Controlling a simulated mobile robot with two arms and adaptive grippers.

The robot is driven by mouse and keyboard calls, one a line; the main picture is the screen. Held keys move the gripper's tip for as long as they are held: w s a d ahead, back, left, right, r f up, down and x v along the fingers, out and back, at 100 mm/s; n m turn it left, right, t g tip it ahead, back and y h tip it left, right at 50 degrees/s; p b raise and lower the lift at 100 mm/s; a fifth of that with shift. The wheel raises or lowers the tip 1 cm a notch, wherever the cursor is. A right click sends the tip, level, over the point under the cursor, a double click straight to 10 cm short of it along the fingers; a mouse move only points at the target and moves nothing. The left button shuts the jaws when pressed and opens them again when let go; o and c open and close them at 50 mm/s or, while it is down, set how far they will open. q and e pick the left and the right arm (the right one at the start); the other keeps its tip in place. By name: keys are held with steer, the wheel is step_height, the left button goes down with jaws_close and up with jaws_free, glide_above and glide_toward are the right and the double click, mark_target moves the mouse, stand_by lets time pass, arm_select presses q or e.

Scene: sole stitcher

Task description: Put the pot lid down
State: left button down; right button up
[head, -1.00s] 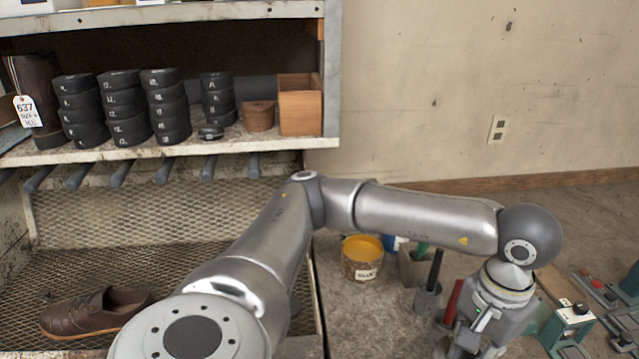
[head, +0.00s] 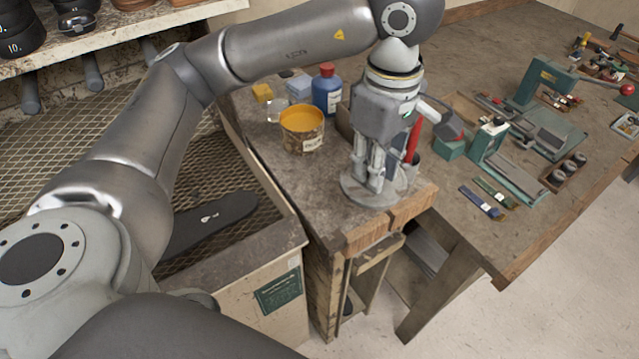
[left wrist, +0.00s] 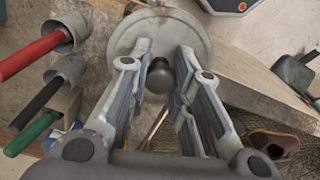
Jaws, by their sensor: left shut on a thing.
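The pot lid (head: 352,193) is a flat grey disc with a dark knob. My left gripper (head: 368,180) points down and is shut on the knob, at the front corner of the workbench. In the left wrist view the lid (left wrist: 197,38) is seen from above, with the knob between the fingers of my left gripper (left wrist: 160,82). I cannot tell whether the lid touches the bench. The open glue pot (head: 304,140), full of yellow glue, stands to the left and behind the lid. My right gripper is not in view.
A blue bottle with a red cap (head: 327,90) stands behind the glue pot. Holders with a red-handled tool (left wrist: 30,55) are beside the lid. Brushes (head: 482,203) and a green machine (head: 500,150) lie right. The bench's wooden front edge (head: 390,222) is close to the lid.

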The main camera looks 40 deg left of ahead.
arm_select(q)
steer(key=shift+s+d+r+n, duration=0.1)
steer(key=shift+r+n, duration=0.1)
steer(key=shift+n, duration=0.6)
steer(key=shift+a+n, duration=0.3)
steer(key=w+a+f+p, duration=0.1)
steer(key=a+f, duration=0.1)
steer(key=a, duration=0.1)
steer(key=w+a+f+p, duration=0.1)
steer(key=a+f, duration=0.2)
steer(key=a, duration=0.1)
steer(key=w+a+f+p, duration=0.1)
steer(key=w+a+f, duration=0.1)
steer(key=a+f, duration=0.1)
steer(key=shift+a+f, duration=0.2)
steer(key=shift+a, duration=0.55)
steer(key=shift+w+a+f+p, duration=0.1)
steer(key=shift+a+f+p, duration=0.1)
steer(key=shift+p, duration=0.1)
steer(key=f+p, duration=0.2)
steer(key=f, duration=0.1)
steer(key=shift+a+f, duration=0.3)
steer(key=shift+a, duration=0.05)
steer(key=shift+w+f, duration=0.1)
steer(key=shift+f, duration=0.1)
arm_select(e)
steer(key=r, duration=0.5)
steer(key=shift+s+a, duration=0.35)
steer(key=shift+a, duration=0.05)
